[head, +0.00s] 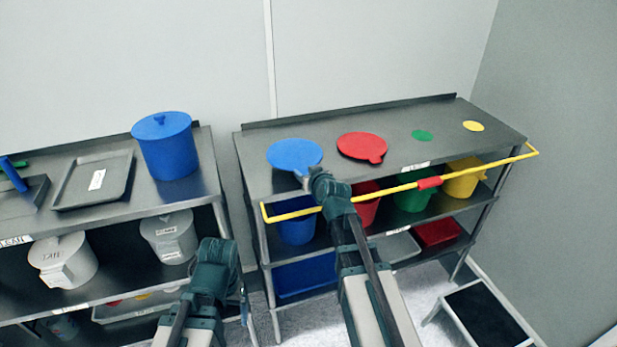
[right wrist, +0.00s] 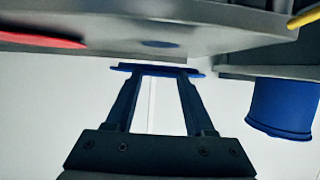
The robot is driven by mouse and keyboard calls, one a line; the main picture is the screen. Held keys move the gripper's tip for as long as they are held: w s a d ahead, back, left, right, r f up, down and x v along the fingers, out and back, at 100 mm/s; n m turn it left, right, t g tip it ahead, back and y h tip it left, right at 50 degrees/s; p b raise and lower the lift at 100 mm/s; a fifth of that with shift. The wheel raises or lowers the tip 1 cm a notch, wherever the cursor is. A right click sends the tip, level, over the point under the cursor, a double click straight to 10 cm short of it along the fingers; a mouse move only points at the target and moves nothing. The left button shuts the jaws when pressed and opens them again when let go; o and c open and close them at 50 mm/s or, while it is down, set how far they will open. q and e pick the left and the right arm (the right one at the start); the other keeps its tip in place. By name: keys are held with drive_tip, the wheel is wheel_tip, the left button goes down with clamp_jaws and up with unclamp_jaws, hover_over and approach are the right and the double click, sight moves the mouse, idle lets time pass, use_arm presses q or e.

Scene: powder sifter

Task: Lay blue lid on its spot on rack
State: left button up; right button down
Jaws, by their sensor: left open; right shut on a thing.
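The blue lid (head: 293,154) is a flat disc with a small tab, seen over the left end of the rack top (head: 380,170). My right gripper (head: 306,177) is shut on the lid's near side. In the right wrist view, which looks upside down, the fingertips (right wrist: 152,75) grip the thin lid (right wrist: 128,67) edge-on, with a gap between it and the rack top (right wrist: 225,35). A dim blue patch (right wrist: 160,43) shows on the rack top; I cannot tell whether it is a mark or a reflection. My left gripper (head: 216,250) is empty and open by the left shelf.
A red lid (head: 362,146) lies right of the blue one, then green (head: 422,135) and yellow (head: 473,126) discs. A yellow rail (head: 470,167) runs along the rack's front. A lidded blue bucket (head: 167,157) stands on the left shelf. Coloured buckets sit below the rack top.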

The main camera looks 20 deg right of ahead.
sight(302, 167)
drive_tip(key=shift+r+b+x, duration=0.2)
drive_tip(key=shift+b+x, duration=0.05)
drive_tip(key=shift+x, duration=0.95)
drive_tip(key=shift+r+b+x, duration=0.2)
drive_tip(key=shift+x, duration=0.95)
wheel_tip(302, 167, down, 4)
drive_tip(key=b, duration=0.3)
drive_tip(key=shift+r, duration=0.25)
drive_tip(key=shift+c, duration=0.9)
unclamp_jaws()
drive_tip(key=p+v, duration=0.4)
drive_tip(key=v, duration=0.9)
drive_tip(key=shift+s+r+p, duration=0.2)
drive_tip(key=shift+s+p, duration=0.1)
drive_tip(key=shift+p, duration=0.1)
drive_tip(key=shift+w, duration=0.1)
